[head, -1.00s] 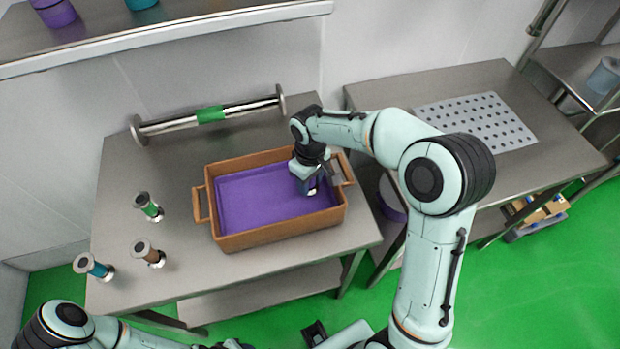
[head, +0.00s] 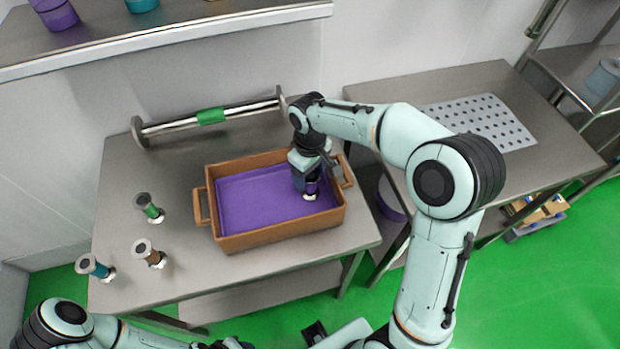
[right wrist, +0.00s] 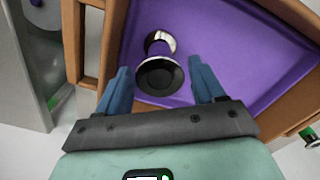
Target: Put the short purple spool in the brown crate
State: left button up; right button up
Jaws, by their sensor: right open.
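The short purple spool (right wrist: 158,48) is inside the brown crate (head: 275,239), at its right end, over the purple lining. Its dark end cap faces the right wrist camera and its shiny end lies beyond. In the head view the spool (head: 311,187) shows partly below my right gripper (head: 309,185), which reaches down into the crate. In the right wrist view my right gripper (right wrist: 160,80) is open, with blue fingers apart on either side of the spool. My left arm shows at the lower left of the head view, but its gripper is not clearly visible.
A shelf (head: 200,30) overhangs the back. A second table with a perforated plate (head: 480,123) stands right.

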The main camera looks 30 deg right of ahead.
notch_tip(320, 180, up, 9)
jog(key=shift+f+p, duration=0.15)
jog(key=shift+p, duration=0.35)
jog(key=shift+s, duration=0.1)
